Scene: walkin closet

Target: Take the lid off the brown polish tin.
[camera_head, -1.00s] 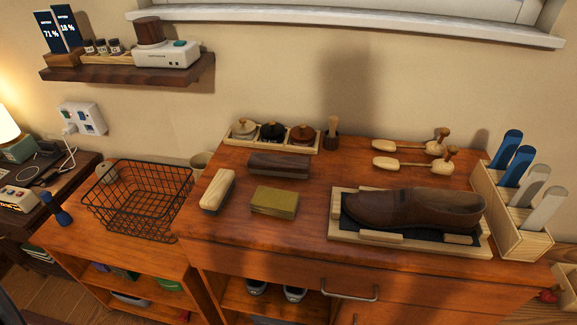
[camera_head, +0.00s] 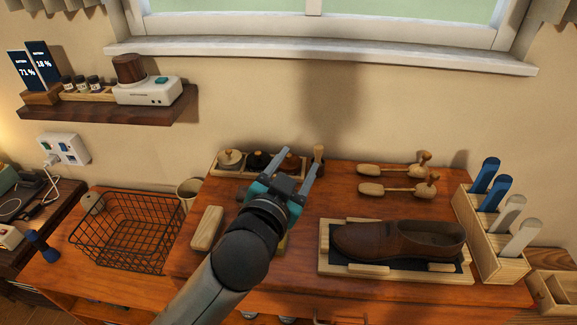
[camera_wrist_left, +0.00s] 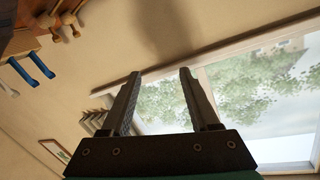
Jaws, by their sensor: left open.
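Three lidded tins stand in a light wooden tray (camera_head: 222,173) at the back of the dresser, each with a knob on top. The brown polish tin (camera_head: 292,161) is the rightmost, beside the black one (camera_head: 258,159), and its lid appears to be on. My left gripper (camera_head: 295,160) is open and empty; its fingers overlap the brown tin's area in the head view and partly hide it. The fingers look raised above the dresser. In the left wrist view the open fingers (camera_wrist_left: 160,72) point toward the wall and window, with no tin between them. My right gripper is not in view.
A small wooden cup with a brush (camera_head: 319,160) stands just right of the tray. A brown shoe (camera_head: 398,240) lies on a stand at right, with shoe trees (camera_head: 398,188) behind it. A wire basket (camera_head: 125,232) is at left. A shelf (camera_head: 110,106) hangs above left.

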